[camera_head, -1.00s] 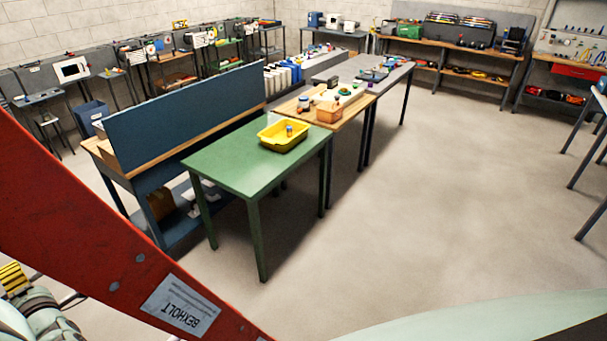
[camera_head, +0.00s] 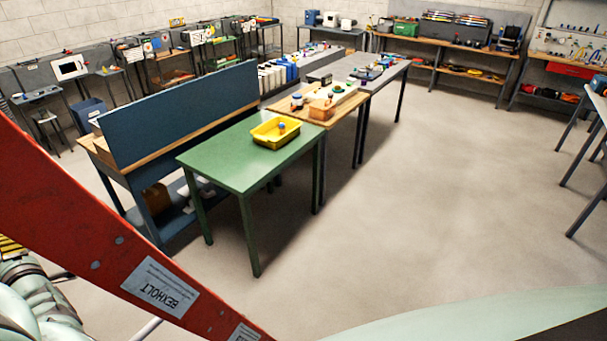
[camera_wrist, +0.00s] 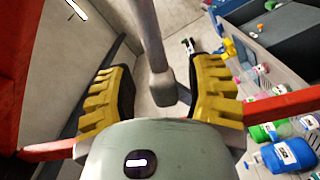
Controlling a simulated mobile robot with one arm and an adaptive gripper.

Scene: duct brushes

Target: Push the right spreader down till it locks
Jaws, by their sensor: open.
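My gripper (camera_wrist: 162,95) shows in the wrist view, with its two yellow ribbed fingers apart. A grey bar (camera_wrist: 150,40) comes down from the top, and its blunt end lies between the fingers in the picture. I cannot tell whether it is the right spreader or whether it touches a finger. A red bar (camera_wrist: 285,106) shows on both sides behind the gripper body, and a wider red part is at the far left. In the head view a large red rail (camera_head: 60,210) with a "BEXHOLT" label crosses the lower left, close to the camera. No spreader is clearly recognisable there.
A green table (camera_head: 230,165) with a yellow tray (camera_head: 262,142) stands ahead, beside a blue workbench (camera_head: 180,110). Wooden and grey tables continue behind. Open floor (camera_head: 420,200) lies to the right. Bottles (camera_wrist: 285,155) show at the lower right of the wrist view.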

